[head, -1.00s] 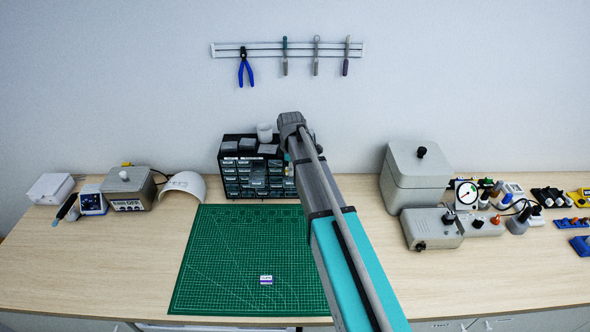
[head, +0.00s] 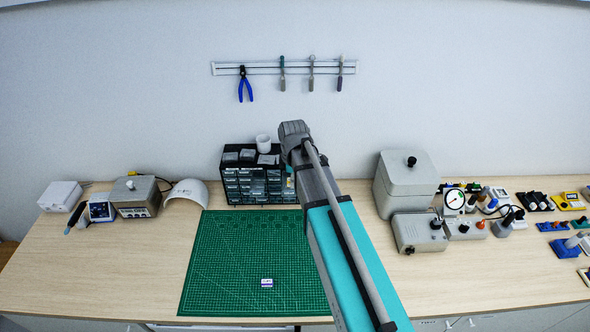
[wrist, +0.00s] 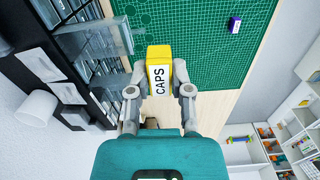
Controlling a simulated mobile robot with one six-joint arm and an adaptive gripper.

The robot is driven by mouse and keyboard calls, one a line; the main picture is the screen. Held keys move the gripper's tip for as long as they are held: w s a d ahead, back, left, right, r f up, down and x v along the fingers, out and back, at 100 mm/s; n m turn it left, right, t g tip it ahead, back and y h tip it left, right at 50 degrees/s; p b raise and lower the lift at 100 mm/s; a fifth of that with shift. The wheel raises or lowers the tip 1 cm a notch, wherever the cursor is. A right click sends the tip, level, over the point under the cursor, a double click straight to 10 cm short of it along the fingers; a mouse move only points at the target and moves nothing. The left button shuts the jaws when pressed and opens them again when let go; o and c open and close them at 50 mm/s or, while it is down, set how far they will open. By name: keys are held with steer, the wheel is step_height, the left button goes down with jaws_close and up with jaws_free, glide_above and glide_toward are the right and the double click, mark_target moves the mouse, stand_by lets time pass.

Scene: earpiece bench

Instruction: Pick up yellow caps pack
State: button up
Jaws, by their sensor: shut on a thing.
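The yellow caps pack (wrist: 157,52) is a small yellow box with a white label reading CAPS, in the middle of the wrist view. My gripper (wrist: 159,70) is shut on it, one finger on each side. The pack stands out beyond the fingertips. In the head view my arm hides the fingers, and a small yellow patch (head: 290,183) shows beside the arm in front of the drawer cabinet.
The black drawer cabinet (head: 232,184) is close by, with a white cup (head: 263,143) on top. A green cutting mat (head: 225,255) bears a small purple-and-white box (head: 267,283). Grey devices, including a large lidded box (head: 405,185), stand to the right. Most of the mat is clear.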

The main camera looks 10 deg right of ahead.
steer(key=shift+s+a+r+p, duration=0.1)
steer(key=shift+s+r+p, duration=0.25)
steer(key=shift+s, duration=0.6)
steer(key=shift+s+a+r+p, duration=0.1)
steer(key=shift+s+r+p, duration=0.25)
steer(key=shift+s, duration=0.6)
steer(key=shift+d+r, duration=0.1)
